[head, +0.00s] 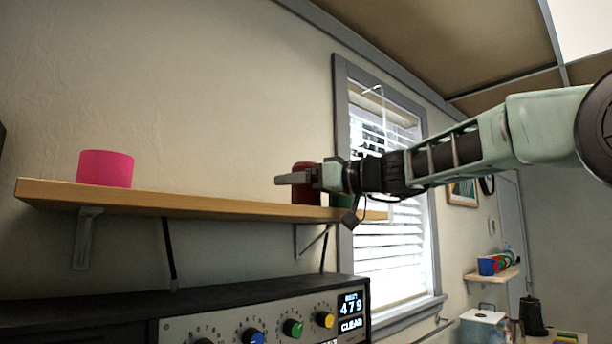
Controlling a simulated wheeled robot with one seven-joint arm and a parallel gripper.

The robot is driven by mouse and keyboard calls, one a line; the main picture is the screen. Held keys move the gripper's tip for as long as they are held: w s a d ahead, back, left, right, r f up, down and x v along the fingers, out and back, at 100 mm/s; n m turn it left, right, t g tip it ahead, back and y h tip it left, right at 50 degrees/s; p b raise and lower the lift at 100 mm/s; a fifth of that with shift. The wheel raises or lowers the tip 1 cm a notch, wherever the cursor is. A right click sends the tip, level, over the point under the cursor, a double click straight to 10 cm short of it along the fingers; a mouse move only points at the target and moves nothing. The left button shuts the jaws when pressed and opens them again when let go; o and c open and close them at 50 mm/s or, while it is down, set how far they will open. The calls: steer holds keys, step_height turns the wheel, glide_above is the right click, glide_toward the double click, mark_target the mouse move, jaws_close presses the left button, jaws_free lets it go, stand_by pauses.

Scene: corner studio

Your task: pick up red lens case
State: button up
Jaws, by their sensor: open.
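A dark red, round-topped object (305,168), which looks like the red lens case, stands on the wooden wall shelf (230,207) toward its right end. My gripper (290,179) comes in from the right at shelf height and is open. Its fingers cross in front of the red case in the picture and hide the middle of it. I cannot tell whether the case is between the fingers or behind them, or whether they touch it.
A pink cylinder (105,168) stands at the shelf's left end. A green object (340,200) sits just right of the red case, partly hidden by my gripper. The shelf between is clear. Below is a panel with knobs (270,318); a window (390,190) is behind.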

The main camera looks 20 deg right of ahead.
steer(key=shift+w+a, duration=0.15)
steer(key=shift+w, duration=0.05)
steer(key=c, duration=1.3)
steer(key=shift+o, duration=0.2)
steer(key=shift+r, duration=0.1)
